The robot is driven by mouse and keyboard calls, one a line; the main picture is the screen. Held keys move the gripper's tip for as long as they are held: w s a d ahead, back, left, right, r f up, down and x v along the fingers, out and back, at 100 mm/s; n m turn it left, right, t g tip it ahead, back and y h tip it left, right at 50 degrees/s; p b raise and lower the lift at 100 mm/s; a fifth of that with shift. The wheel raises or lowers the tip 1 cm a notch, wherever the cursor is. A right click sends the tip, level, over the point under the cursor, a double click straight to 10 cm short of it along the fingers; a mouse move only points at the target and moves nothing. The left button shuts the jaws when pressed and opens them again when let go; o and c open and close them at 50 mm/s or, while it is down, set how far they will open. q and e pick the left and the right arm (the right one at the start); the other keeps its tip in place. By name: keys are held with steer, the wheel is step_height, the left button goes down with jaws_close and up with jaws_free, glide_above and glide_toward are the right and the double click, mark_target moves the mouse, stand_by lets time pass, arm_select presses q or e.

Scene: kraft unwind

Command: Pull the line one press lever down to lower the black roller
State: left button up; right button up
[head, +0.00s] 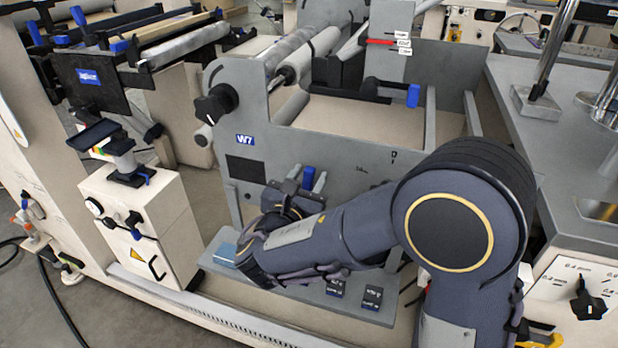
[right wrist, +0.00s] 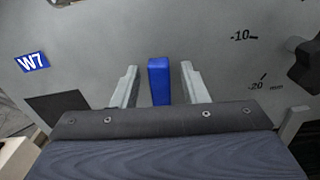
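A blue lever handle (right wrist: 159,80) stands upright in front of the grey W7 panel in the right wrist view. It also shows in the head view (head: 308,177), just beyond my right gripper. My right gripper (right wrist: 159,84) is open, with one pale finger on each side of the blue handle and a gap on both sides. In the head view, my right forearm and wrist hide the lower part of the lever area. I cannot clearly single out the black roller among the rollers behind the panel. My left gripper is not in view.
The grey W7 panel (head: 352,150) has a black knob (head: 215,103) at upper left and scale marks to the right. Another blue handle (head: 413,95) stands on the frame behind. A cream box (head: 145,222) with a gauge stands at left. Small dark blocks (head: 335,287) lie on the grey ledge below.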

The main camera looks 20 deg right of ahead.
steer(key=shift+w+d, duration=0.15)
steer(key=shift+w, duration=0.05)
jaws_close()
steer(key=shift+f, duration=0.1)
